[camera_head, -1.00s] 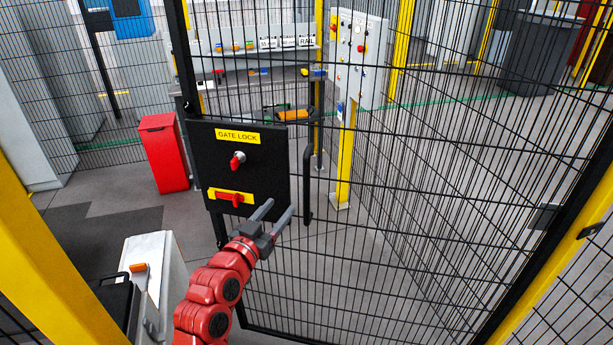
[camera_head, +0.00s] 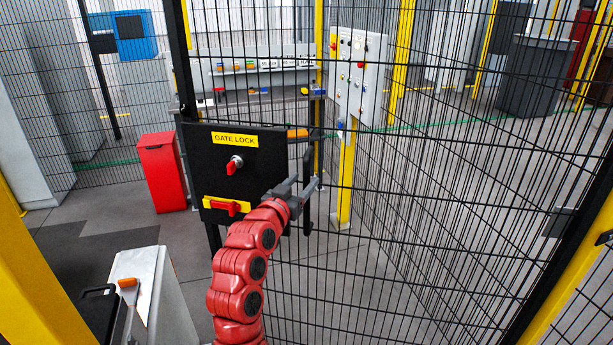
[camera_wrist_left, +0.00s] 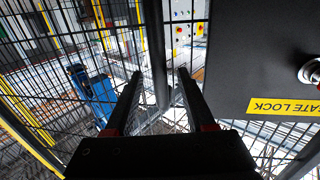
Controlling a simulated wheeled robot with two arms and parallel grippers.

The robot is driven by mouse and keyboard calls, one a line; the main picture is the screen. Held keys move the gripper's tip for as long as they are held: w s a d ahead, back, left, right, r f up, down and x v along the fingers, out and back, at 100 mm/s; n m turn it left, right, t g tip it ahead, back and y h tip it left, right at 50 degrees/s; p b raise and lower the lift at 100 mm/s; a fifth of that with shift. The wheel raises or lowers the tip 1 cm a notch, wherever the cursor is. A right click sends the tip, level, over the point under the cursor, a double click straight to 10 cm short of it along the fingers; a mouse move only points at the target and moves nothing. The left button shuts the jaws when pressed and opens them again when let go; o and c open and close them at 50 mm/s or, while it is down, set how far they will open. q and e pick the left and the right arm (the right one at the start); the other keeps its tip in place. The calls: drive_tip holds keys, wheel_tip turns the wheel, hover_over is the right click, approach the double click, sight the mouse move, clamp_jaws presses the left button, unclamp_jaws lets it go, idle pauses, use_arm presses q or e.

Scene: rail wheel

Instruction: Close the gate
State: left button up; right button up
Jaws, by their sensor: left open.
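The gate (camera_head: 420,240) is a black-framed mesh panel; its lock-side edge stands apart from the yellow post at the left. It carries a black box with a yellow GATE LOCK label (camera_head: 235,140), a red key-like knob (camera_head: 234,165) and a red latch handle on a yellow plate (camera_head: 226,206). A black vertical handle (camera_head: 307,165) is right of the box. My left gripper (camera_head: 308,187) is open at the handle's lower part. In the left wrist view, the handle bar (camera_wrist_left: 154,50) appears between the open fingers; contact cannot be told. My right gripper is out of view.
Yellow posts stand at the left (camera_head: 30,270) and right (camera_head: 570,270). A grey-white cabinet (camera_head: 165,290) is at lower left, a red bin (camera_head: 162,172) behind it. Beyond the mesh are a control panel (camera_head: 358,75) and a dark grey bin (camera_head: 540,75).

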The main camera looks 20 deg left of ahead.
use_arm(q)
drive_tip(key=shift+w+d, duration=0.15)
drive_tip(key=shift+w, duration=1.15)
clamp_jaws()
idle(0.6)
